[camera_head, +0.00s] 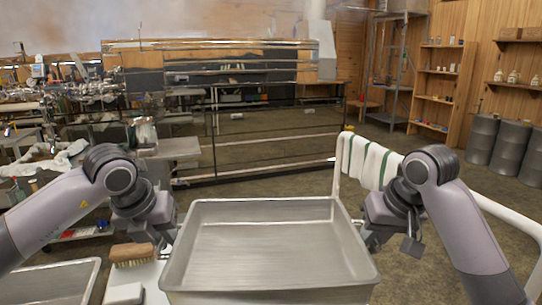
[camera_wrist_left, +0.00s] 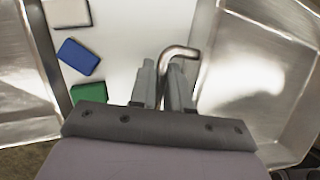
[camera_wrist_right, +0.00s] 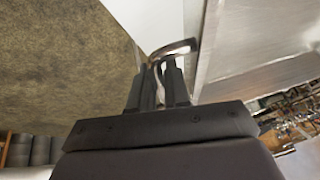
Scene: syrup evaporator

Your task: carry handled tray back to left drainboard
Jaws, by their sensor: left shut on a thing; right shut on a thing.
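The handled tray (camera_head: 268,240) is a deep, empty, grey metal pan in the lower middle of the head view. My left gripper (camera_head: 165,245) is at its left side, and in the left wrist view its fingers (camera_wrist_left: 163,85) are shut on a bent metal handle (camera_wrist_left: 180,52). My right gripper (camera_head: 368,238) is at the tray's right side, and in the right wrist view its fingers (camera_wrist_right: 158,85) are shut on the other handle (camera_wrist_right: 175,48). The tray looks about level. What lies directly under it is hidden.
A shallow metal basin (camera_head: 50,284) lies at the lower left. A brush (camera_head: 132,254) and a pale block (camera_head: 124,294) sit on the white surface between. Blue (camera_wrist_left: 78,57) and green (camera_wrist_left: 88,93) blocks lie there too. Striped towels (camera_head: 368,162) hang on a white rail at right.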

